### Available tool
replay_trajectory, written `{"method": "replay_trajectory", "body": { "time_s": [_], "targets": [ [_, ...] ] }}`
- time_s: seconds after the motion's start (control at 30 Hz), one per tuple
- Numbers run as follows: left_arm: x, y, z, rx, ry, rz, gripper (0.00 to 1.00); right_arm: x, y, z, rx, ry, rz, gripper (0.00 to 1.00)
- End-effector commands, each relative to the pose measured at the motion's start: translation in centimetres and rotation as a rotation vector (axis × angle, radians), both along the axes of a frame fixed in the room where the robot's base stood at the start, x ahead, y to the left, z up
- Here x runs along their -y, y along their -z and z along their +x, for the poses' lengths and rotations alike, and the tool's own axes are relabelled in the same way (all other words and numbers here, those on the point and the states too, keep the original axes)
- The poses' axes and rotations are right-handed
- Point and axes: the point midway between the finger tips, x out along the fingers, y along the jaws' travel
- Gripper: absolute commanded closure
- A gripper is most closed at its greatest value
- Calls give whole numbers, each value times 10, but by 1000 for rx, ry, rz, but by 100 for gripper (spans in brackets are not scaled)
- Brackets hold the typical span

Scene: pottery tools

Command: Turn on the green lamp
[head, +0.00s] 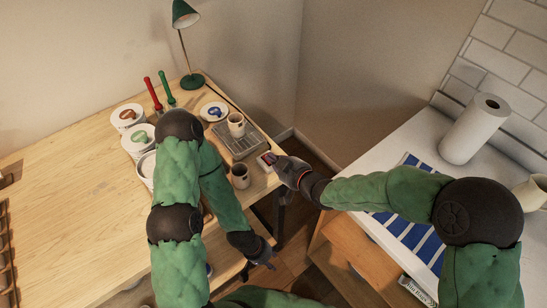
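The green lamp (192,80) stands at the far corner of the wooden table, with a thin curved stem and a conical shade (183,14) tipped down. No glow shows at the shade. My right gripper (272,161) reaches in from the right to the table's right edge, close to a small white and reddish object (264,162); I cannot tell whether they touch. My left gripper (265,262) hangs low beyond the table's front right edge, apart from the lamp. The finger opening of both grippers is too small to make out.
A grey slatted tray (240,148) with a cup (236,124) on it sits between the lamp and my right gripper. Another cup (240,176), white pots (128,117) and red and green tools (153,95) stand nearby. The table's left side is clear.

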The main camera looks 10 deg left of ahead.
Motion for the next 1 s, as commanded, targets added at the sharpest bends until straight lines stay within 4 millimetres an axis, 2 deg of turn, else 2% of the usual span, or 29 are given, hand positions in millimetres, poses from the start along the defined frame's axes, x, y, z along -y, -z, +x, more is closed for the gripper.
{"method": "replay_trajectory", "body": {
  "time_s": [0.17,0.37,0.73,1.0],
  "targets": [
    [0,1,0,0,0,0,60,0,1,0,0,0,0,100],
    [0,13,0,0,0,0,60,3,14,-2,-1,0,0,100],
    [0,9,0,0,0,0,60,3,9,-3,-2,0,-1,100],
    [0,1,0,0,0,0,60,3,-3,-2,0,0,0,100]
  ]
}}
